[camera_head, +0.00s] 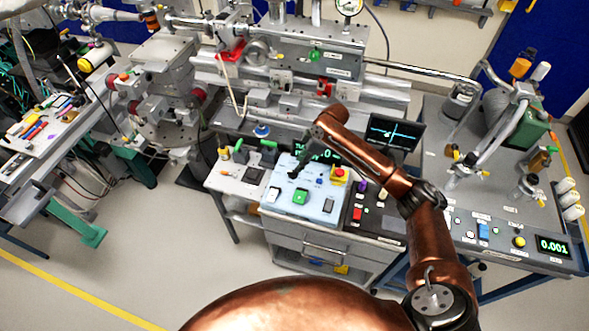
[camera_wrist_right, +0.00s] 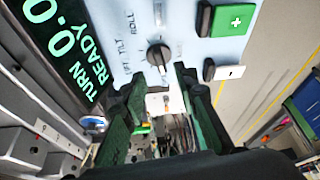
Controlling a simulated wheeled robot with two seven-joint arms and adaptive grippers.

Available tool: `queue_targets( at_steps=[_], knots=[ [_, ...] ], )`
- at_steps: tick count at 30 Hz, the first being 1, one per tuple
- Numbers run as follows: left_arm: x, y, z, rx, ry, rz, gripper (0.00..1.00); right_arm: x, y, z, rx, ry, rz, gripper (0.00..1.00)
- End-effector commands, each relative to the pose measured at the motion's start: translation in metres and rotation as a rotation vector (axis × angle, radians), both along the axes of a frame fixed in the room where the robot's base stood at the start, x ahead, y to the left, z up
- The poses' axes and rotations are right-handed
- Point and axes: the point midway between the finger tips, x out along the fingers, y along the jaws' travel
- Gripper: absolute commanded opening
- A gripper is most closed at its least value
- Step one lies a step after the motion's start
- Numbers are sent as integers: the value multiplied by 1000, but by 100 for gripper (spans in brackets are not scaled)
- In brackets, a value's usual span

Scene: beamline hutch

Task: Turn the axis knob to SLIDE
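The axis knob (camera_wrist_right: 158,55) is a small dark round knob on a light blue panel (camera_head: 318,213). It shows in the right wrist view, with TILT and ROLL printed to its left and upper left. Other labels around it are too faint to read, and I cannot tell its setting surely. My right gripper (camera_head: 298,168) reaches down over the panel's upper left part. In the right wrist view its two dark green fingers (camera_wrist_right: 158,92) are apart, with the knob just beyond their tips and nothing between them. I cannot tell whether they touch it. My left gripper is not in view.
A display (camera_wrist_right: 72,52) reading TURN, 0.0 and READY adjoins the panel. A green plus button (camera_wrist_right: 234,20) and a white minus button (camera_wrist_right: 229,72) lie near the knob. A red and yellow emergency button (camera_head: 339,175) stands right of the gripper. A monitor (camera_head: 395,132) is behind.

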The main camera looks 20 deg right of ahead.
Motion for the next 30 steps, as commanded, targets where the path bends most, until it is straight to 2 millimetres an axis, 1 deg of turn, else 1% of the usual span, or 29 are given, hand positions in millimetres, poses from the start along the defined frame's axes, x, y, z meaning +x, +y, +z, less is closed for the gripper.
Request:
queue_targets(
  at_steps=[1, 6, 12, 22, 30],
  knots=[
    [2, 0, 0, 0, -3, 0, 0, 0, 2, -9, 0, 3, -1, 28],
    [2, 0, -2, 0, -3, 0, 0, 4, 11, -34, -1, 3, -2, 28],
    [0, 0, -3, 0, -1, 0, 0, 8, 18, -51, -2, 1, -1, 28],
    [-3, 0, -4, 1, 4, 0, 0, 9, 21, -54, -1, 0, 2, 28],
    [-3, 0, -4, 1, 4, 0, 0, 9, 21, -54, -1, 0, 2, 9]
  ],
)
